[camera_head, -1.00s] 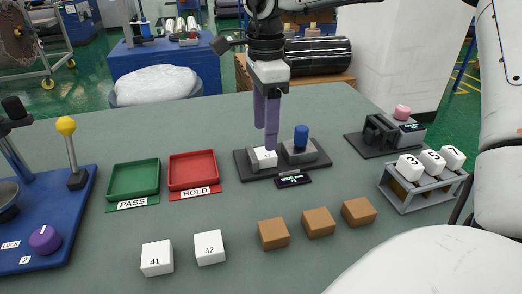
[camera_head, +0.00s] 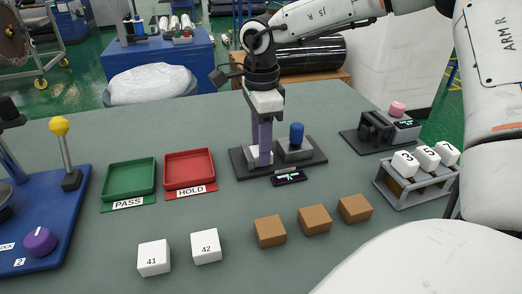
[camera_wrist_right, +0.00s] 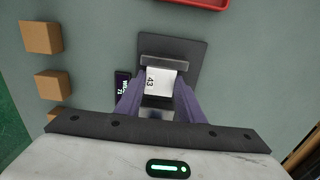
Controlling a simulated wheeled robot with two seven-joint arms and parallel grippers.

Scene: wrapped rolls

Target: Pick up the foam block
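White foam blocks numbered 41 (camera_head: 153,258) and 42 (camera_head: 206,246) stand on the table at the front. A third, numbered 43 (camera_wrist_right: 158,81), sits on the dark plate of a test fixture (camera_head: 310,171). My right gripper (camera_head: 260,160) points straight down over the fixture, its purple fingers low on the plate. In the right wrist view its fingertips (camera_wrist_right: 160,82) lie on either side of block 43, apparently with a narrow gap. In the head view the fingers mostly hide this block. My left gripper is not in view.
A blue knob (camera_head: 296,134) stands right beside the gripper. Green PASS (camera_head: 128,178) and red HOLD (camera_head: 190,169) trays lie to the left. Brown blocks (camera_head: 314,220) stand in front, and a rack of numbered white pieces (camera_head: 415,185) is at the right.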

